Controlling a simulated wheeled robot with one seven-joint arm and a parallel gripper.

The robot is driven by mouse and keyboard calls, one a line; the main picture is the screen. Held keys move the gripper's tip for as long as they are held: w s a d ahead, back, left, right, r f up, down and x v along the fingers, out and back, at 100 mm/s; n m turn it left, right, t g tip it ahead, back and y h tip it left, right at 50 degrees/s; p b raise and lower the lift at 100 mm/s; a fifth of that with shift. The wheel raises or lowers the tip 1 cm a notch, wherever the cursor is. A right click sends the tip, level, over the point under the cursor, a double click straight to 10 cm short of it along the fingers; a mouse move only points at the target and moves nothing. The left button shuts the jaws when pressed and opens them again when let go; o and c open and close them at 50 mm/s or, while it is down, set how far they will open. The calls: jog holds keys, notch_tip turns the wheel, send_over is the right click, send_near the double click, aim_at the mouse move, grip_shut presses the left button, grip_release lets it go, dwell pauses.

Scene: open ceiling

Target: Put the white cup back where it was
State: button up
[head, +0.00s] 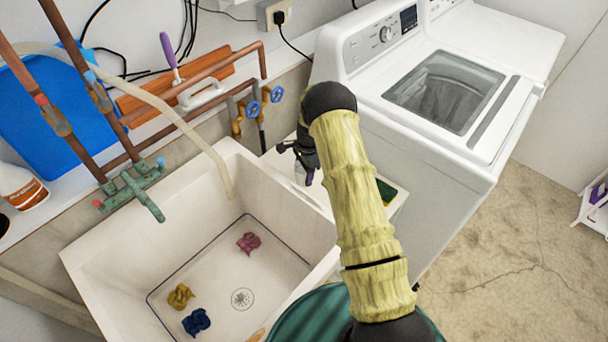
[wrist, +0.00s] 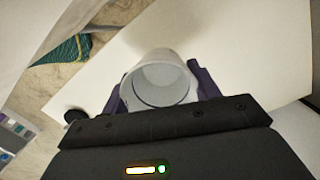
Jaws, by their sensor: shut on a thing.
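The white cup (wrist: 160,82) is in the middle of the wrist view, its open mouth facing the camera and its inside looking empty. My gripper (wrist: 161,90) is shut on it, with one dark finger on each side. In the head view my gripper (head: 306,160) is between the sink and the washing machine, and a small pale part of the cup (head: 301,176) shows below it. My arm hides most of that spot. A white surface (wrist: 235,40) lies beneath the cup; I cannot tell whether the cup touches it.
The sink (head: 200,225) at left holds pink (head: 248,243), yellow (head: 180,296) and blue (head: 196,322) crumpled things. Pipes with blue-handled valves (head: 264,100) are behind my gripper. The washing machine (head: 400,160) stands at right. A dark green item (head: 386,191) lies beside my arm.

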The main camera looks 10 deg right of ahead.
jog(key=shift+f, duration=1.05)
jog(key=shift+f, duration=0.15)
jog(key=o, duration=1)
notch_tip(320, 180, up, 12)
jog(key=d+b, duration=0.1)
jog(key=shift+w+d+b, duration=0.15)
jog(key=shift+w+b, duration=0.05)
jog(key=shift+b, duration=0.1)
